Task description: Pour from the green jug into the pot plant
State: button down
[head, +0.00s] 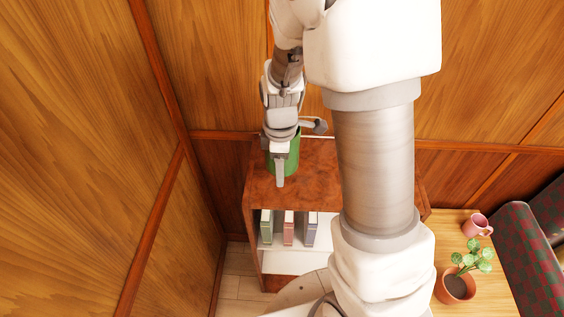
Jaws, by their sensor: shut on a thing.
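The green jug (292,160) is at the top of the wooden shelf unit, toward its left side. My gripper (280,170) is at the jug, shut on it, with one finger in front of its side. The gripper and wrist hide much of the jug, and I cannot tell whether it stands on the shelf top or is lifted. The pot plant (456,288), a terracotta pot with dark soil and green leaves, stands on the light wooden table at the lower right, well apart from the gripper.
A pink mug (476,225) stands on the table (447,226) behind the plant. The shelf unit (318,190) holds several books (288,228) on a lower shelf. A dark patterned seat (530,255) borders the table on the right. Wood-panelled walls stand close on the left and behind.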

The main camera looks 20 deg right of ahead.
dwell(0.4)
notch_tip(320, 180, down, 7)
jog(key=b, duration=0.6)
jog(key=shift+r, duration=0.2)
jog(key=shift+f+b, duration=0.2)
jog(key=shift+b, duration=0.2)
jog(key=shift+c, duration=0.6)
grip_release()
notch_tip(320, 180, up, 18)
jog(key=shift+f+p, duration=0.25)
jog(key=shift+p, duration=0.45)
grip_shut()
